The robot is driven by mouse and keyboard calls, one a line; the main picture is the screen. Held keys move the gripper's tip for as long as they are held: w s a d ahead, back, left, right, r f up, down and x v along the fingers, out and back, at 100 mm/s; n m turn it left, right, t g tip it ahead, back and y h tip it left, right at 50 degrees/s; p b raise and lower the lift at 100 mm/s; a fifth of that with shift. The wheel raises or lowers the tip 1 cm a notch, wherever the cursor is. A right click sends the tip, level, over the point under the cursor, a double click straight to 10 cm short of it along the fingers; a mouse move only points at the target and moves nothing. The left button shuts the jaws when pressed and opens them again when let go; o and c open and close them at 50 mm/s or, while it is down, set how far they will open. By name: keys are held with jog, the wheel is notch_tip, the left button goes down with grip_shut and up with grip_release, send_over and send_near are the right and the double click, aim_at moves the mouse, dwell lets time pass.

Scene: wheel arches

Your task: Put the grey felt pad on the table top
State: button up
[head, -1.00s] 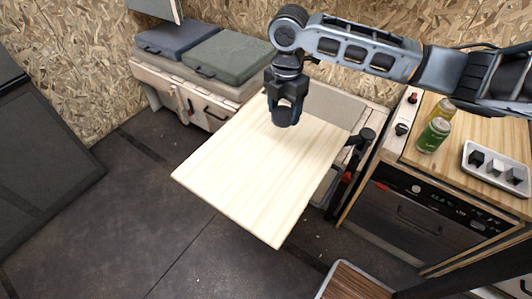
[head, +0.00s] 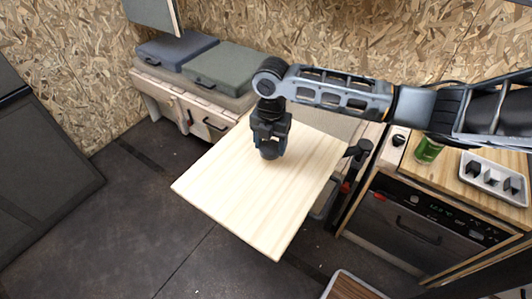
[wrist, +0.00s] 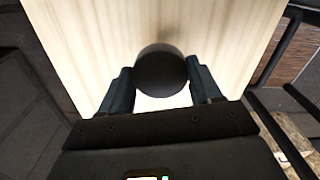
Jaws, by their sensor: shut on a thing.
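The grey felt pad (wrist: 160,72) shows in the wrist view as a dark, round piece between my two fingers. My gripper (wrist: 160,82) is shut on it. In the head view my gripper (head: 270,148) points down over the back middle part of the pale wooden table top (head: 240,205), with the dark pad at its lower end (head: 270,154). I cannot tell whether the pad touches the wood or hangs just above it. The table top shows bare around it, and it fills most of the wrist view behind the pad (wrist: 90,40).
A counter at the right holds a green can (head: 429,150) and a white tray (head: 494,178) with dark pieces. An oven (head: 415,222) sits below it. A bench with a green cushion (head: 222,68) and a blue cushion (head: 176,48) stands at the back. A dark floor (head: 120,220) lies left.

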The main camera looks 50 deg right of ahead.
aim_at(266, 164)
jog(key=shift+w+a+f, duration=0.4)
jog(key=shift+a, duration=0.05)
jog(key=shift+f, duration=2)
jog(key=shift+f, duration=0.2)
jog(key=o, duration=1)
jog(key=shift+r, duration=0.1)
